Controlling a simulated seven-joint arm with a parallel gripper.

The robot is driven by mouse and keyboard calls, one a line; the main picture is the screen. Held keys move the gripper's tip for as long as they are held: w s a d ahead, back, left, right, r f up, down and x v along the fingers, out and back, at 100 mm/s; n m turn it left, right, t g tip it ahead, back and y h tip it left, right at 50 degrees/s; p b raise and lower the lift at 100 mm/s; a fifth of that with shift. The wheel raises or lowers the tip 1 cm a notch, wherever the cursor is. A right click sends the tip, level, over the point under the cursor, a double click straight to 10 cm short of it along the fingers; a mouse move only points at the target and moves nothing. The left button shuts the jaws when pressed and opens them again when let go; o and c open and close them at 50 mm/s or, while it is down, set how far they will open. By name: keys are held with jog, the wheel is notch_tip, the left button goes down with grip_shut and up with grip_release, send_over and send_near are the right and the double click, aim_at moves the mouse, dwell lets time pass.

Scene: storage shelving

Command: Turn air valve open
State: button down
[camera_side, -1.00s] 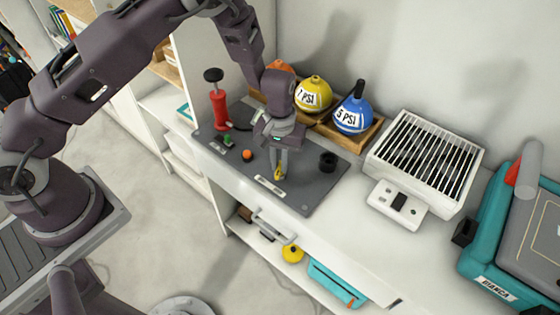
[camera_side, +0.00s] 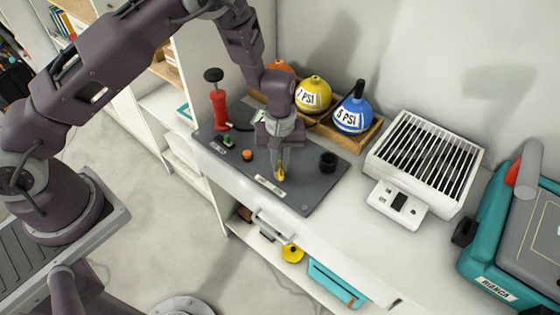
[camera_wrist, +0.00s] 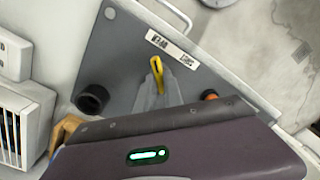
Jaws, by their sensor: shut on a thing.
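The air valve's yellow handle (camera_side: 281,175) is on the dark grey panel (camera_side: 310,190), beside a white label (camera_side: 269,186). My gripper (camera_side: 279,167) points down at the panel, with its fingertips shut on the yellow handle. I cannot tell the valve's exact angle.
On the panel are a black round fitting (camera_side: 328,161), an orange button (camera_side: 247,155), a green button (camera_side: 228,140) and a red pump (camera_side: 219,110). A wooden tray (camera_side: 350,140) with coloured flasks stands behind. A white slatted box (camera_side: 424,160) stands right.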

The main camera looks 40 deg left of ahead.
aim_at(280, 166)
jog(key=c, duration=1.5)
grip_release()
jog(key=shift+o, duration=0.2)
notch_tip(280, 166, up, 7)
jog(key=shift+r, duration=0.1)
jog(key=s+a+r+m+t+h, duration=0.15)
jog(key=s+r, duration=0.45)
jog(key=r, duration=0.6)
jog(key=s+a+r+m+t+h, duration=0.1)
jog(key=s+r+m, duration=0.3)
jog(key=r, duration=0.8)
jog(key=s+a+r+m+t+y, duration=0.1)
jog(key=s+a+m, duration=0.1)
jog(key=s, duration=0.6)
jog(key=s+a+r+m+t+y, duration=0.1)
jog(key=s+a+r+t, duration=0.1)
jog(key=s, duration=0.6)
jog(key=shift+s+a+m, duration=0.35)
jog(key=shift+a, duration=0.1)
